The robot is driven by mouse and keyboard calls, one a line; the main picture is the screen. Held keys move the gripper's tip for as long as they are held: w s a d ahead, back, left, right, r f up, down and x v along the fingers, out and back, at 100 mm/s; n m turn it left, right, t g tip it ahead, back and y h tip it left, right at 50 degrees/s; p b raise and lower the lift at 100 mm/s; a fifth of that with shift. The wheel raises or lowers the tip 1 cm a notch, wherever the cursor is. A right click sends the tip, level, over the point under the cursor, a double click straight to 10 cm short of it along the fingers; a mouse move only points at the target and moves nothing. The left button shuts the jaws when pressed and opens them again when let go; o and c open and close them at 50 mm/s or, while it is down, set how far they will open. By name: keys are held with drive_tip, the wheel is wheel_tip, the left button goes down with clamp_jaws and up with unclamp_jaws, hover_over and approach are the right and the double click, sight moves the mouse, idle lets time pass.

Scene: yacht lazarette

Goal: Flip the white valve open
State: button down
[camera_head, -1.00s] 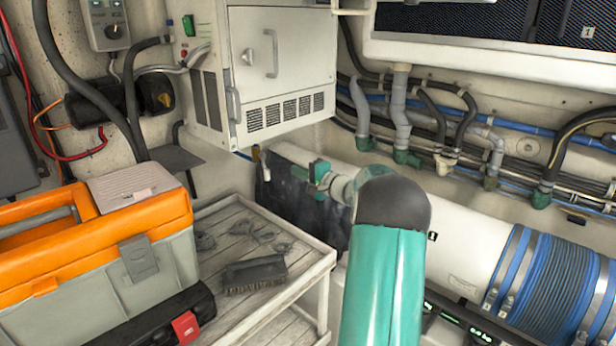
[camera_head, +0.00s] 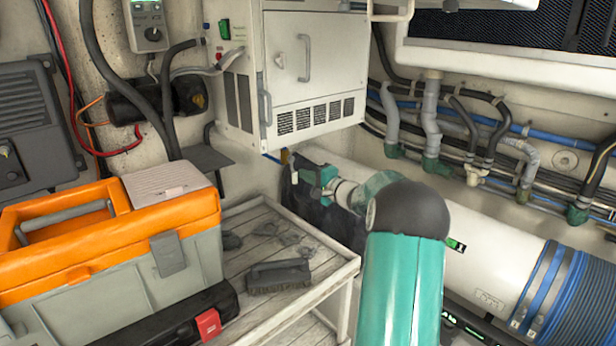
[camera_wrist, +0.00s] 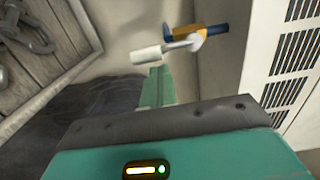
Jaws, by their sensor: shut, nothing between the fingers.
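The valve has a white lever handle (camera_wrist: 160,52) on a brass-coloured body (camera_wrist: 190,34) with a blue pipe end, at the upper middle of the wrist view. The handle points left there. In the head view the small brass valve (camera_head: 286,157) sits low by the wall, below the white cabinet. My gripper (camera_wrist: 157,72) is shut and empty, its teal fingertips just below the handle in the wrist view. I cannot tell whether they touch it. In the head view my gripper (camera_head: 306,172) is just right of the valve, and the handle is hard to make out.
The white cabinet (camera_head: 315,60) hangs close above the valve. A slatted bench (camera_head: 250,215) carries a brush (camera_head: 279,275) and an orange toolbox (camera_head: 110,235). A dark bag (camera_head: 325,220) lies below my gripper. A thick white pipe (camera_head: 490,260) and hoses run along the right.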

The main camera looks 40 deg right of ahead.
drive_tip(key=shift+a+f+m, duration=0.2)
drive_tip(key=shift+a+m, duration=0.25)
drive_tip(key=shift+m, duration=0.45)
drive_tip(key=a+r+m, duration=0.2)
drive_tip(key=a+m, duration=0.4)
drive_tip(key=m, duration=0.9)
drive_tip(key=shift+a+r+m+t+h, duration=0.15)
drive_tip(key=shift+r+m+t+h, duration=0.15)
drive_tip(key=shift+r, duration=0.05)
drive_tip(key=shift+s+r, duration=0.1)
idle(0.6)
